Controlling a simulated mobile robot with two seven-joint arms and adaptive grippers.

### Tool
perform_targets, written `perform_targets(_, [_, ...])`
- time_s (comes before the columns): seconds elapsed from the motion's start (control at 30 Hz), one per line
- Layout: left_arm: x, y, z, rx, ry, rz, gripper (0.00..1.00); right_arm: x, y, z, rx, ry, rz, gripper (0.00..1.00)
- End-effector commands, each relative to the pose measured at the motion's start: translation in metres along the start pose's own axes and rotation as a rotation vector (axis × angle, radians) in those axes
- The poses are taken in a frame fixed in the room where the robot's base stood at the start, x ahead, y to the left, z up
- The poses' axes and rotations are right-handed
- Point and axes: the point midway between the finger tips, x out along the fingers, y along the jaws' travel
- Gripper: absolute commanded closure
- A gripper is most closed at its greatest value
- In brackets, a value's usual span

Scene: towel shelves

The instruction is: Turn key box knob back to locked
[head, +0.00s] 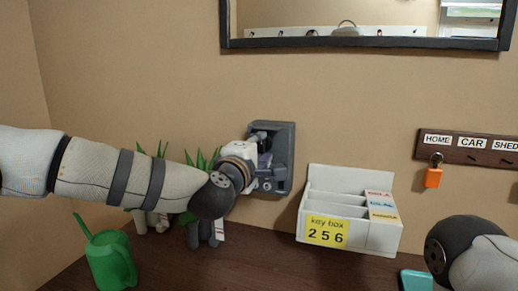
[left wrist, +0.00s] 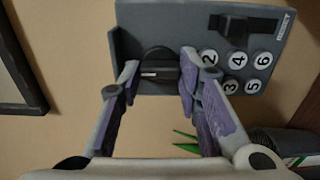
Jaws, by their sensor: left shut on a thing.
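My left gripper (left wrist: 160,68) is shut on the knob, with one purple-padded finger on each side. The dark bar (left wrist: 243,24) lies above the buttons. My right gripper is out of view; only part of that arm shows at the lower right.
A white sorter (head: 350,240) with a yellow "key box 256" label stands on the brown tabletop. A key rack (head: 468,146) with an orange padlock (head: 433,177) hangs right. A green watering can (head: 111,258) and plants (head: 205,160) stand left. A mirror (head: 365,43) hangs above.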

Motion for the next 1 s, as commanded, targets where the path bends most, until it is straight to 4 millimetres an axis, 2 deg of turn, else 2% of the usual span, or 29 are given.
perform_targets(0.07, [0.000, -0.001, 0.002, -0.001, -0.004, -0.002, 0.96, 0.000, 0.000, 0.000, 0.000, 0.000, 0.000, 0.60])
perform_targets(0.1, [0.000, -0.001, 0.002, -0.001, -0.004, -0.002, 0.66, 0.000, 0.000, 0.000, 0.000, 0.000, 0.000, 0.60])
perform_targets(0.2, [0.000, -0.001, 0.002, -0.001, -0.004, -0.001, 0.48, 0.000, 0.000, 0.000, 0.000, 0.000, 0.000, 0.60])
perform_targets(0.57, [-0.005, 0.002, 0.000, 0.001, 0.000, 0.003, 0.48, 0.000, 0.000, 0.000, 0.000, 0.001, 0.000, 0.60])
perform_targets(0.83, [-0.056, 0.000, 0.001, 0.000, -0.004, -0.001, 0.48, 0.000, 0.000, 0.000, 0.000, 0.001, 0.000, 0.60])
perform_targets(1.0, [-0.076, -0.001, 0.001, 0.000, -0.004, -0.002, 0.48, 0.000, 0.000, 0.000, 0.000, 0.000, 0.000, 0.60])
